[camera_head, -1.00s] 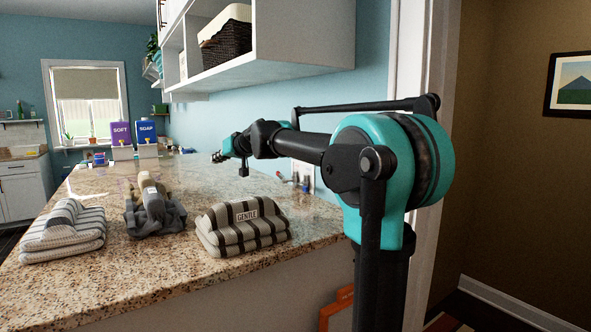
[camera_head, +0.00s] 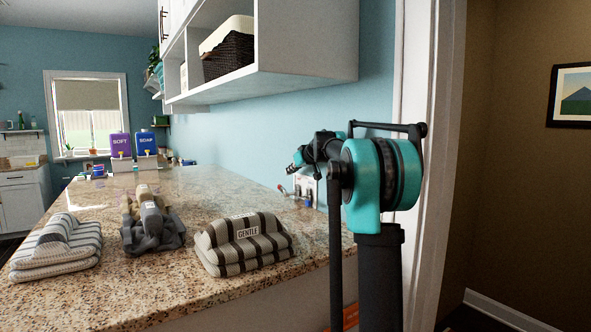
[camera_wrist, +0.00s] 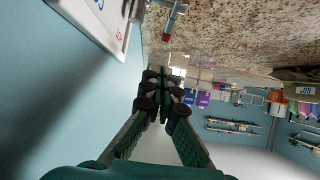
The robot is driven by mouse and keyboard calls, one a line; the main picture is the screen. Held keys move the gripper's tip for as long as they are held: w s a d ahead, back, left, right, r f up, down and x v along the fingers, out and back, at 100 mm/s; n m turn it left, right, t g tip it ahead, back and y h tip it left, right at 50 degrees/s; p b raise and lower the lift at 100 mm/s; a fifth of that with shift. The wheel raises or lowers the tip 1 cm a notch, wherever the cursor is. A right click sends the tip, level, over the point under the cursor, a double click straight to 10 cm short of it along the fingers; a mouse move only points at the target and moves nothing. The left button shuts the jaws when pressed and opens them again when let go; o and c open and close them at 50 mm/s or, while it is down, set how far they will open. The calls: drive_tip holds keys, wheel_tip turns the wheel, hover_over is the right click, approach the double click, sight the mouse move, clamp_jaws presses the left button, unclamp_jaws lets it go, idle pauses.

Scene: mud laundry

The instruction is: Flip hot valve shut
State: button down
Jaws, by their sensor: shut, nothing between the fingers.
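A white wall box (camera_head: 316,187) with small red and blue valve parts sits low on the blue wall at the counter's right end, partly hidden by my arm. In the wrist view its white panel (camera_wrist: 88,22) shows a blue and a red mark at top left. A metal valve piece with red ends (camera_wrist: 170,22) sticks out beside it; I take it for the hot valve, but its lever position is unclear. My gripper (camera_head: 291,170) is shut and empty, above and beside the box. In the wrist view my gripper (camera_wrist: 165,75) appears apart from the valve piece.
The granite counter (camera_head: 200,195) holds folded striped towels (camera_head: 245,245), a grey cloth pile (camera_head: 152,225), and purple (camera_head: 121,146) and blue (camera_head: 146,144) dispensers at the back. A wall cabinet (camera_head: 300,50) hangs above. A white door frame (camera_head: 432,150) stands right of my arm.

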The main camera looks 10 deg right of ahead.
sight(281, 186)
drive_tip(key=x, duration=0.3)
drive_tip(key=shift+w+a+f, duration=0.15)
drive_tip(key=shift+w, duration=0.05)
drive_tip(key=shift+w+a+f, duration=0.1)
drive_tip(key=shift+w+f, duration=0.1)
drive_tip(key=shift+f, duration=0.75)
drive_tip(key=shift+w+a+f, duration=0.1)
drive_tip(key=shift+w+f, duration=0.1)
drive_tip(key=shift+f, duration=0.75)
drive_tip(key=shift+x, duration=0.8)
drive_tip(key=shift+s+d+r, duration=0.1)
drive_tip(key=shift+s, duration=0.1)
